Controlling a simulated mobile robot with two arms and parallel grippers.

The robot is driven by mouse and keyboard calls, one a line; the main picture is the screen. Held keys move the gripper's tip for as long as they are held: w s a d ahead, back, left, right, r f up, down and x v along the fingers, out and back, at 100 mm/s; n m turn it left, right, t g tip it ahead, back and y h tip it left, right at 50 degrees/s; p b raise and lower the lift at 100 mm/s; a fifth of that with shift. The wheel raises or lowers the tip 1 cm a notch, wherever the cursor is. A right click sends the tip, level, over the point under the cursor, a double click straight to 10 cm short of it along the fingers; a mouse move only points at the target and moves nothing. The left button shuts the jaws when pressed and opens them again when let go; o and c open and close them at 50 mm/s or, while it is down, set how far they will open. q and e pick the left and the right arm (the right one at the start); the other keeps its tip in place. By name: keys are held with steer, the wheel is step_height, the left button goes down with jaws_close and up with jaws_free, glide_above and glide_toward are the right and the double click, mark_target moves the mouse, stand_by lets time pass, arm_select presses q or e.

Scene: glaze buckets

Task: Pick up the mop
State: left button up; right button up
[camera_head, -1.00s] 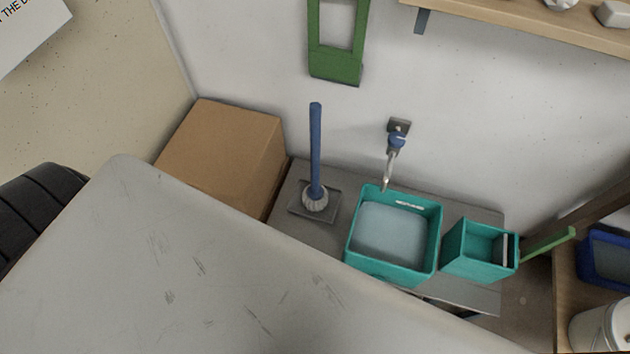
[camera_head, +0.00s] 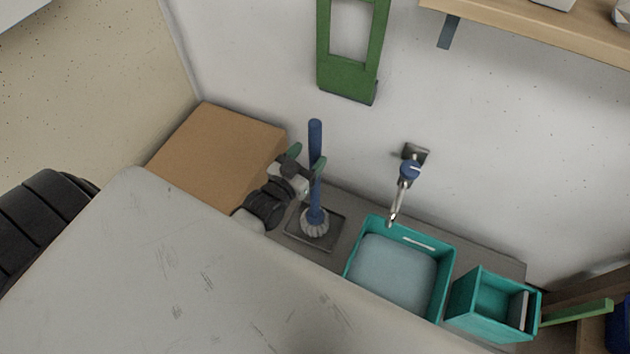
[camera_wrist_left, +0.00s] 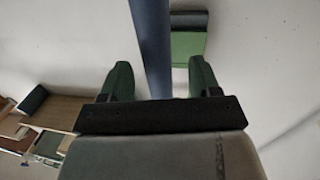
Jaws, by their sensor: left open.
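The mop (camera_head: 315,147) stands upright in the head view, with a blue handle and a pale round head (camera_head: 314,224) resting on a dark tray (camera_head: 329,237). My left gripper (camera_head: 308,159) is at the handle's middle height, with its green fingertips apart. In the left wrist view, the blue handle (camera_wrist_left: 152,45) runs between the two open fingers (camera_wrist_left: 160,80), with a gap on each side. My right gripper does not show.
A cardboard box (camera_head: 215,150) stands left of the mop. A teal basin (camera_head: 448,278) with pale liquid and a smaller teal bucket (camera_head: 465,300) stand to the right. A tap (camera_head: 408,172) and a green frame (camera_head: 347,80) are on the wall.

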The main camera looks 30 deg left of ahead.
mark_target(319, 146)
arm_select(q)
steer(key=w, duration=0.4)
steer(key=shift+w+d, duration=0.3)
steer(key=shift+d, duration=0.1)
steer(key=c, duration=1)
